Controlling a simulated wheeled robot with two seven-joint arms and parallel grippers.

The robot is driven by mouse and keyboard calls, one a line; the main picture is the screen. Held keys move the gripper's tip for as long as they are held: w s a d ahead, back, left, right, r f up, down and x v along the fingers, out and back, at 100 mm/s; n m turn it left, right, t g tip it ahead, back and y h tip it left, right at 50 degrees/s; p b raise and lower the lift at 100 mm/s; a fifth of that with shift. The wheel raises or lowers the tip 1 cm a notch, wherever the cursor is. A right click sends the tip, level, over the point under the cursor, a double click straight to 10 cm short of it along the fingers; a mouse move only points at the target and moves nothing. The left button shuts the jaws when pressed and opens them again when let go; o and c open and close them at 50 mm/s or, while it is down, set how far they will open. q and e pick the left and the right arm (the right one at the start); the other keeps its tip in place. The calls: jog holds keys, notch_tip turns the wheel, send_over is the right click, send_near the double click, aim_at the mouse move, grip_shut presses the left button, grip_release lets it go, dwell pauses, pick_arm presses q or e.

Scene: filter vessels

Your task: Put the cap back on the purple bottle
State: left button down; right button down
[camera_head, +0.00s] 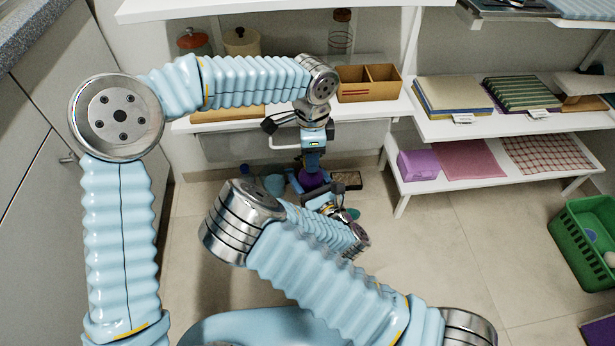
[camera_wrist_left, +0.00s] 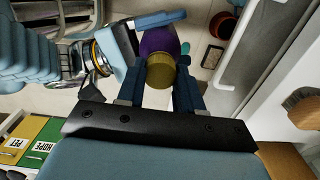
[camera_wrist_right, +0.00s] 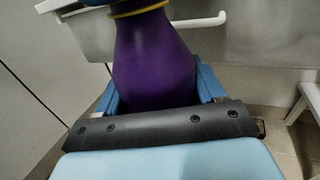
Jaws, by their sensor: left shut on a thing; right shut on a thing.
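The purple bottle (camera_wrist_right: 152,62) stands roughly upright between the fingers of my right gripper (camera_wrist_right: 152,95), which is shut on it. In the head view the bottle (camera_head: 312,181) is small and partly hidden by my grippers. My left gripper (camera_head: 313,163) points down from above, right over the bottle. In the left wrist view it is shut on the gold cap (camera_wrist_left: 160,72), with the purple bottle (camera_wrist_left: 158,42) directly beyond. In the right wrist view a gold rim shows at the bottle's top under a blue finger. Cap and bottle look in line; I cannot tell if the cap is seated.
A shelf behind holds an orange divided box (camera_head: 368,92) and jars. Shelves at right carry folded cloths (camera_head: 452,97) and a purple box (camera_head: 417,165). A green crate (camera_head: 585,240) stands on the floor at far right. Small items lie on the floor around the bottle.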

pick_arm(q)
jog(key=m, duration=1.6)
jog(key=shift+f, duration=0.1)
jog(key=c, duration=0.7)
grip_release()
jog(key=shift+c, duration=0.2)
jog(key=shift+r, duration=2.3)
jog(key=shift+c, duration=0.3)
